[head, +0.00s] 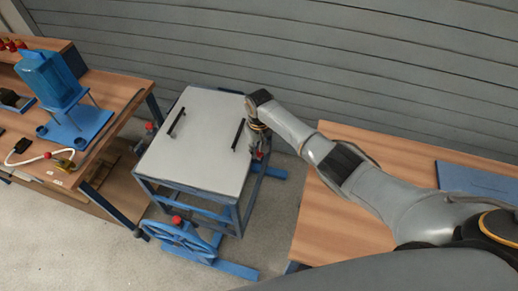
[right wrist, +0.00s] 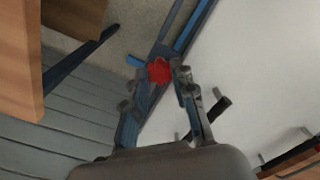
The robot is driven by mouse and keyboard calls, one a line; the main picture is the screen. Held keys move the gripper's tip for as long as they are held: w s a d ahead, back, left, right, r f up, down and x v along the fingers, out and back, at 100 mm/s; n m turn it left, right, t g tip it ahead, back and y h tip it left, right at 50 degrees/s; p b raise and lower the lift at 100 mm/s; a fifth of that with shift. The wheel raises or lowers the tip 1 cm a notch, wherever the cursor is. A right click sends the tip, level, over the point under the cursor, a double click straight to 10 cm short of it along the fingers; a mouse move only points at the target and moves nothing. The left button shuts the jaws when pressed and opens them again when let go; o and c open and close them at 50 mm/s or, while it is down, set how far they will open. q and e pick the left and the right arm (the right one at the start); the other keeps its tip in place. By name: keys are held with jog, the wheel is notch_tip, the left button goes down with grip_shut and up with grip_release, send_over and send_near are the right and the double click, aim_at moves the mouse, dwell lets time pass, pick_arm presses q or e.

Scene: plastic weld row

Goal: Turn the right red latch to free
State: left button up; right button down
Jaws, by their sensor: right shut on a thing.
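The right red latch (head: 259,155) is at the right side of a white-topped blue frame table, mostly hidden by my right gripper (head: 257,146). In the right wrist view the red latch (right wrist: 159,71) sits between the fingertips of my right gripper (right wrist: 157,83), which is shut on it. Another red latch (head: 149,126) is on the table's left side. The white lid (head: 200,140) lies flat on the frame with two black handles, the right handle (head: 239,135) close to my gripper. My left gripper is not in view.
A blue handwheel with a red knob (head: 177,220) is at the frame's front. A wooden bench (head: 115,100) with a blue machine (head: 55,85) stands left. A wooden table (head: 330,225) stands right, under my right arm. A grey slatted wall (head: 300,50) is behind.

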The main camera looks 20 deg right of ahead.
aim_at(259, 153)
jog(key=c, duration=1.1)
grip_release()
jog(key=shift+r, duration=0.2)
notch_tip(259, 153, up, 12)
jog(key=shift+f, duration=0.2)
